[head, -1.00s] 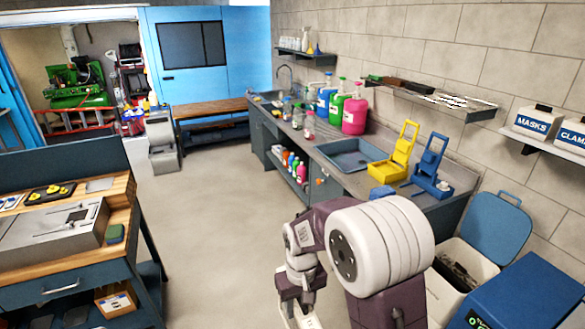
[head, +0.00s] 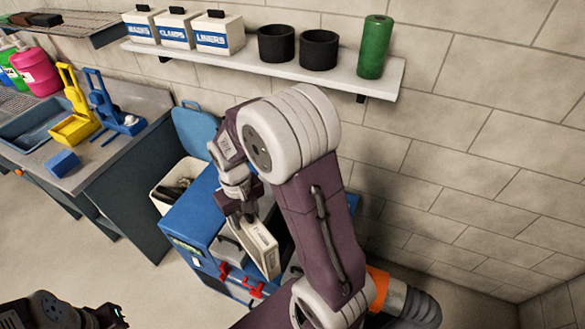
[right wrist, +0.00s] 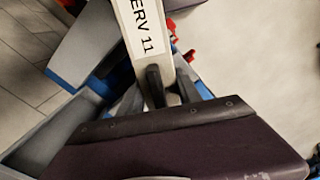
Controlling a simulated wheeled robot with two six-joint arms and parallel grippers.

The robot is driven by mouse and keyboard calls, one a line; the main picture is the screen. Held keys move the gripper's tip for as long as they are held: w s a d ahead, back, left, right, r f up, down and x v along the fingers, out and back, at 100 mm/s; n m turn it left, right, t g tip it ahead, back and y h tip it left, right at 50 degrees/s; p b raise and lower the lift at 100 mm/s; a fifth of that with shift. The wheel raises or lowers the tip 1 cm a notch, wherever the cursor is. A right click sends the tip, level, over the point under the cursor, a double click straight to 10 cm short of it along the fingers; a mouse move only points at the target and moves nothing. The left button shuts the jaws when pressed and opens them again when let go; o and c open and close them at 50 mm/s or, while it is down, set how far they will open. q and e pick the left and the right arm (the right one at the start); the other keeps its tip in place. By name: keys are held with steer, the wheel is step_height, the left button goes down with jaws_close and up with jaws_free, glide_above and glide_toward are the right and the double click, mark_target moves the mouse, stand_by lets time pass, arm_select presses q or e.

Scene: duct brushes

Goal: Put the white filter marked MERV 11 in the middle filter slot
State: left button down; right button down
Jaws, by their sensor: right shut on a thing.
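The white filter (head: 258,247) is in my right gripper (head: 243,214), over the top of a blue cabinet (head: 185,215). In the right wrist view my right gripper (right wrist: 165,88) is shut on the filter (right wrist: 148,35), and the text "ERV 11" reads on its edge. The filter is tilted in the head view. Grey openings (head: 228,251) show in the cabinet top beside it. The filter and my arm hide part of the cabinet top, so I cannot tell which slot it is over or whether it touches. My left gripper (head: 115,316) is at the bottom left, its jaws unclear.
Red latches (head: 225,271) stick out from the cabinet front. A wall shelf (head: 375,82) with labelled boxes, black cylinders and a green roll is above. An orange-collared hose (head: 420,309) is at lower right.

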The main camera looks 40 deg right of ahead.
steer(key=w+d+f+m+b, duration=0.1)
steer(key=w+d+f+m, duration=0.2)
steer(key=d+f+m, duration=0.8)
steer(key=d+m, duration=0.1)
steer(key=d, duration=0.2)
steer(key=shift+w+f, duration=0.2)
steer(key=shift+w, duration=0.05)
steer(key=shift+d, duration=0.1)
